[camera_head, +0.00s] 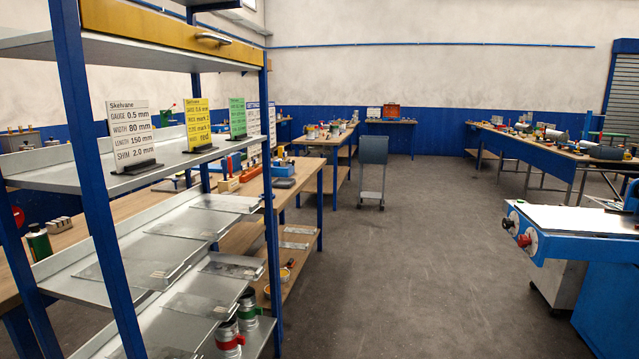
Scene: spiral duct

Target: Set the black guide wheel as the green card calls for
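A blue machine (583,243) with a pale top stands at the right edge. Its near-left corner carries a black knob or wheel (507,223) and a red one (524,240), each over a white dial. I cannot tell whether the black one is the guide wheel, nor read its setting. My gripper is not in view.
The blue-posted rack (84,180) fills the left, with sheets on its sloped shelves. Workbenches with tools line the left and right (560,149). A small grey trolley stand (373,165) stands mid-floor. The grey floor (400,270) between rack and machine is clear.

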